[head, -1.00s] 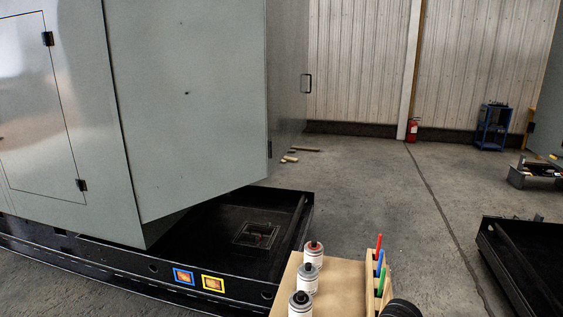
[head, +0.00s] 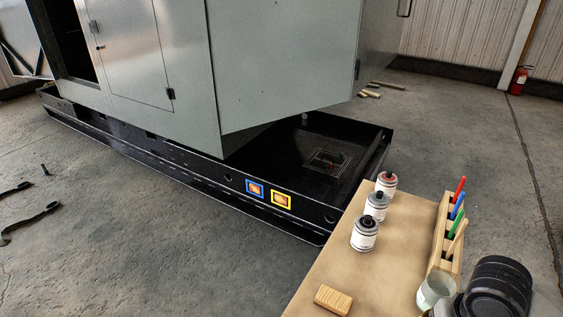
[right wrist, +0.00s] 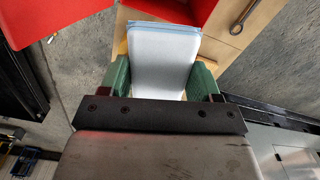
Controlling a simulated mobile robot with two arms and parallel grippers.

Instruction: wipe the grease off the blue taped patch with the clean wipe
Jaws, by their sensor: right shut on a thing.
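The blue taped patch (head: 255,188) is on the black side rail of the skid below the grey enclosure in the head view. Inside its blue border is an orange-brown area. A yellow taped patch (head: 281,200) sits just right of it. In the right wrist view, my right gripper (right wrist: 160,80) has green fingers shut on a white wipe (right wrist: 160,65) with a pale blue far edge. The wipe is away from the patch; the head view does not show it. My left gripper is in neither view.
A wooden bench (head: 335,262) stands in front of the skid's right end, with several cans (head: 376,206), a marker rack (head: 447,235), a cup (head: 434,291) and a wooden block (head: 333,299). The wrist view shows a red bin (right wrist: 50,15) and a wrench (right wrist: 243,14).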

